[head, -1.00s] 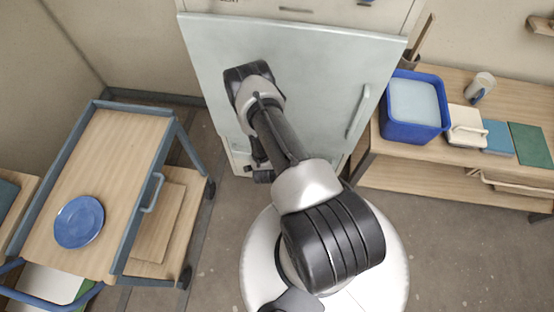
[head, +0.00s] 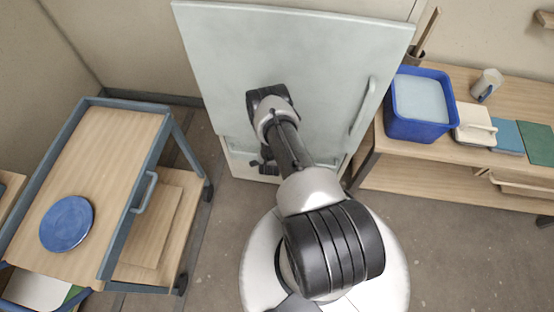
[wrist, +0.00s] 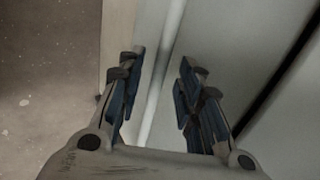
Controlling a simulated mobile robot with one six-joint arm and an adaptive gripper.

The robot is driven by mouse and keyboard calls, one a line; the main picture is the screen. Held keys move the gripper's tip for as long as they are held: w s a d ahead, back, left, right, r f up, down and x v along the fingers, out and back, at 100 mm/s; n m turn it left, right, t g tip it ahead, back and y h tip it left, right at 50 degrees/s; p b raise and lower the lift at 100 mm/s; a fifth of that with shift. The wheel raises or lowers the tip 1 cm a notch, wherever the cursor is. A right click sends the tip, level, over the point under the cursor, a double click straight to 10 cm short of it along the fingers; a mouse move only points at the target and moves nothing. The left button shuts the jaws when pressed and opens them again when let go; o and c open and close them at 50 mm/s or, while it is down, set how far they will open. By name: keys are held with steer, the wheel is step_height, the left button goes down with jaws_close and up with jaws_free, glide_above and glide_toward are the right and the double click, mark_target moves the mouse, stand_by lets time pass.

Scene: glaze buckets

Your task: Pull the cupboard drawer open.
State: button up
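The cupboard (head: 230,60) stands straight ahead in the head view, with a large pale door above a low drawer front (head: 240,165). The drawer is mostly hidden behind my arm. My gripper (head: 265,163) is low at the drawer front, small and partly hidden there. In the wrist view my gripper (wrist: 160,85) is open, its two fingers apart. A pale bar, apparently the drawer handle (wrist: 160,75), runs between the fingers in front of the grey panel (wrist: 222,50). I cannot tell whether a finger touches it. A dark gap lies right of the panel.
The door has an upright handle (head: 361,106) on its right. A wooden cart (head: 112,150) with a blue plate (head: 67,223) stands left. A workbench (head: 520,95) with a blue bucket (head: 420,130) stands right. Floor is free between cart and cupboard.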

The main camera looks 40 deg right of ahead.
steer(key=shift+c, duration=0.2)
jaws_close()
stand_by(0.5)
